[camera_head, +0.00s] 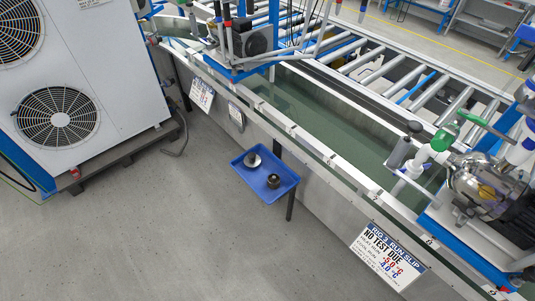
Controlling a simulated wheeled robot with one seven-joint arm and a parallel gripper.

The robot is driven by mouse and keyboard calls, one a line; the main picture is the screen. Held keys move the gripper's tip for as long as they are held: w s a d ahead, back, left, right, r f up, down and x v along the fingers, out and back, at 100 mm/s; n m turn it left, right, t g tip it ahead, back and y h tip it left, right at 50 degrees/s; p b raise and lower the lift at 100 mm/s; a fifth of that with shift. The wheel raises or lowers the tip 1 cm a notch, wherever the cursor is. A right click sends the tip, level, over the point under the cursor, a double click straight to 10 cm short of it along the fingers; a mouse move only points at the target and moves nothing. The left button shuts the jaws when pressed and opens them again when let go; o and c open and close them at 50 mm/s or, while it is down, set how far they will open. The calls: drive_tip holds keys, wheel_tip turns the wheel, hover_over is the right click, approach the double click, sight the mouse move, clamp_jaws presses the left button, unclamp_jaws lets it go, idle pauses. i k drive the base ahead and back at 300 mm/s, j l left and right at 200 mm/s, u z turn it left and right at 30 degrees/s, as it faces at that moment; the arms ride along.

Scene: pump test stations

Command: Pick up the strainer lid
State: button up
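A small blue tray (236,163) stands out from the side of the long water trough, near the middle of the view. On it, towards the back left, is a round pale metal piece (252,159) with a dark centre, which looks like the strainer lid. A short dark cylindrical part (273,181) sits towards the tray's right side. The two are apart. They are too small for me to be sure which is the lid. My gripper is not in view.
The water trough (300,101) runs diagonally behind the tray, with a metal pump (478,184) at right. A sign (388,257) hangs on its side. A white fan unit (90,80) stands at left. The grey floor (160,235) before the tray is clear.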

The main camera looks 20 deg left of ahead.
sight(252, 160)
drive_tip(key=i+j+u, duration=0.1)
drive_tip(key=i+j, duration=0.15)
drive_tip(key=j, duration=0.35)
drive_tip(key=i+j, duration=0.3)
drive_tip(key=j, duration=0.25)
drive_tip(key=i+j+u, duration=0.15)
drive_tip(key=j, duration=0.4)
drive_tip(key=i+j+u, duration=0.1)
drive_tip(key=i+j, duration=0.3)
drive_tip(key=j, duration=0.15)
drive_tip(key=i+j+u, duration=0.1)
drive_tip(key=i+j, duration=0.25)
drive_tip(key=j, duration=0.15)
drive_tip(key=i+j, duration=0.35)
drive_tip(key=j+u, duration=0.05)
drive_tip(key=j, duration=0.1)
